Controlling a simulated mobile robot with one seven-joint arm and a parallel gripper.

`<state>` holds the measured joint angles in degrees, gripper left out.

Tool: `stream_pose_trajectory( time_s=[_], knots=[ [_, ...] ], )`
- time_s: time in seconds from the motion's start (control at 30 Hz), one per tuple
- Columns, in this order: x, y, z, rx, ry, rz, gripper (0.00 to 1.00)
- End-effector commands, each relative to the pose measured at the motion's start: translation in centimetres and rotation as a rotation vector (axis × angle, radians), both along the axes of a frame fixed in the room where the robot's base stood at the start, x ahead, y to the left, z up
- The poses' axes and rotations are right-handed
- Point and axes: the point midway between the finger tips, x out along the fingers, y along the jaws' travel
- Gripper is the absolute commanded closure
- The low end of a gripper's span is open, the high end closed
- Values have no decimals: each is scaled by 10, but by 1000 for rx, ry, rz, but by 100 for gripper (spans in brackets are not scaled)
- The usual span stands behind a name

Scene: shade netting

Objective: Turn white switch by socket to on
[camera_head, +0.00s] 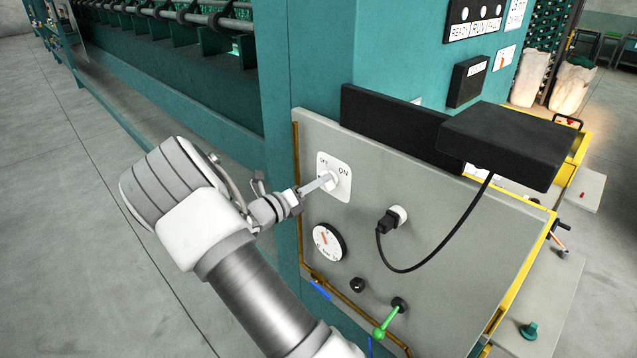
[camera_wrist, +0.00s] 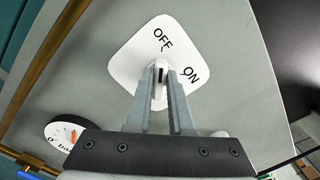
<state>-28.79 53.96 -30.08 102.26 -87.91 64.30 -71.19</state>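The white switch (camera_head: 343,188) is a rounded square plate marked OFF and ON on the grey panel's upper left. The wrist view shows its plate (camera_wrist: 128,66) close up, with a small white knob. The knob's dark pointer line is directed up towards the OFF mark, with ON to the right. My gripper (camera_head: 325,182) reaches the switch from the left; in the wrist view its fingers (camera_wrist: 161,84) lie on both sides of the knob and appear closed on it. They hide the knob's sides. The socket (camera_head: 400,214), with a black plug (camera_head: 387,224) in it, is right and below.
A dial (camera_head: 327,242), a black knob (camera_head: 358,285) and a green-handled lever (camera_head: 386,320) are lower on the panel (camera_head: 450,255). A black box (camera_head: 505,140) juts out at upper right, its cable (camera_head: 440,255) hanging to the plug. Open floor lies left.

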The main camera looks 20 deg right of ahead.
Motion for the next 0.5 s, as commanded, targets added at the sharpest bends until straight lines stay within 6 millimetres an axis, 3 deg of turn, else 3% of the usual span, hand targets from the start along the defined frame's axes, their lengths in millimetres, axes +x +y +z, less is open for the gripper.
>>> stream_pose_trajectory(
  time_s=[0.5],
  knots=[
    [0, 1, -1, 11, -29, 1, 100]
  ],
)
